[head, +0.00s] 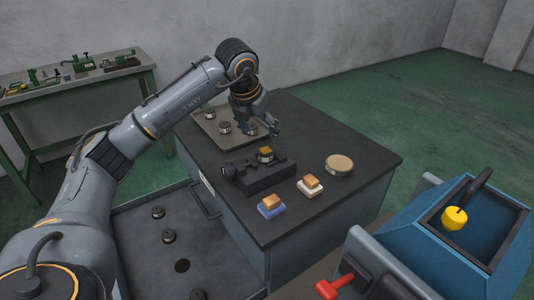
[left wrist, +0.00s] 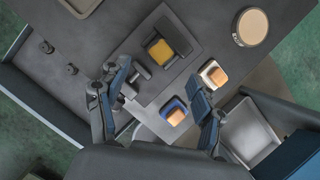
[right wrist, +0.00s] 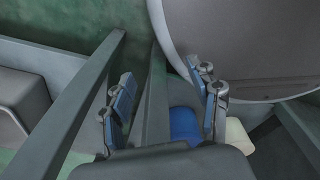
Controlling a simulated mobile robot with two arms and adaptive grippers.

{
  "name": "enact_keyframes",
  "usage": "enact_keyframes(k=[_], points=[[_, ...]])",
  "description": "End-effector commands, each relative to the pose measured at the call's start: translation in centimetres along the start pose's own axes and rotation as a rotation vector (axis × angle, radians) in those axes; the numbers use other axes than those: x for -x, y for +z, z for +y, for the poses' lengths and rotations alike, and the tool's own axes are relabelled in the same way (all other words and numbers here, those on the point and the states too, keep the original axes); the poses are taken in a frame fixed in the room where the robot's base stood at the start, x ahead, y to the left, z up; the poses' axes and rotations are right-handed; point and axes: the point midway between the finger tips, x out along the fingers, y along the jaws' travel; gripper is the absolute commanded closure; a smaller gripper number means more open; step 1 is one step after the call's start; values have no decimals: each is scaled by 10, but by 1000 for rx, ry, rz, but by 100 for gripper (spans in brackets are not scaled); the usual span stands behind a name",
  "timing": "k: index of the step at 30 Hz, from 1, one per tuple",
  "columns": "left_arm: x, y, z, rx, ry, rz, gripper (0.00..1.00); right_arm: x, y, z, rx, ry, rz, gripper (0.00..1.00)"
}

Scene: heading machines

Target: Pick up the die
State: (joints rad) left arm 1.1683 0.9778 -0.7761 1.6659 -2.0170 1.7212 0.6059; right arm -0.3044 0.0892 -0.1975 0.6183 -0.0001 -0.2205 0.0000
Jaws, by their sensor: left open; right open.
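I cannot tell for sure which piece is the die. A dark piece with a yellow-brown top (head: 265,153) sits in a black fixture (head: 262,180) on the dark bench; it also shows in the left wrist view (left wrist: 160,49). Dark round pieces (head: 225,127) sit on a plate (head: 207,122) at the bench's far left. My left gripper (head: 274,128) is above the bench behind the fixture, open and empty. In the left wrist view its fingers (left wrist: 162,80) are spread, with the fixture beyond them. My right gripper (right wrist: 170,88) is open and empty, away from the bench pieces.
A blue block (head: 271,206) and a white block (head: 310,185), both with orange tops, lie near the bench's front edge. A round tan-topped container (head: 339,165) stands at the right. A blue box (head: 480,240) with a yellow knob is at lower right.

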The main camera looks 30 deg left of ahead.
Motion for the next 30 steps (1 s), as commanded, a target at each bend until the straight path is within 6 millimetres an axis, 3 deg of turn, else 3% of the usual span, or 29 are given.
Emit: enact_keyframes(k=[3, 7, 14, 19, 28, 30], points=[[-19, 0, -1, -1, -1, 2, 33, 4, 9, -11, -2, -13, -14, 39], [-29, 0, -1, -2, -2, 1, 33, 4, 4, -17, -2, -21, -9, 39], [-53, -2, -1, -2, -1, 5, 33, 15, -14, -13, -1, -15, 18, 39], [-76, -2, -1, -1, -2, 2, 33, 20, -15, -8, 0, -10, 20, 39], [-83, -2, -1, -2, -2, -1, 33, 19, -9, -4, -2, -5, 11, 39], [-82, -2, -1, -2, -2, -1, 45, 19, -7, -4, -2, -5, 8, 39]])
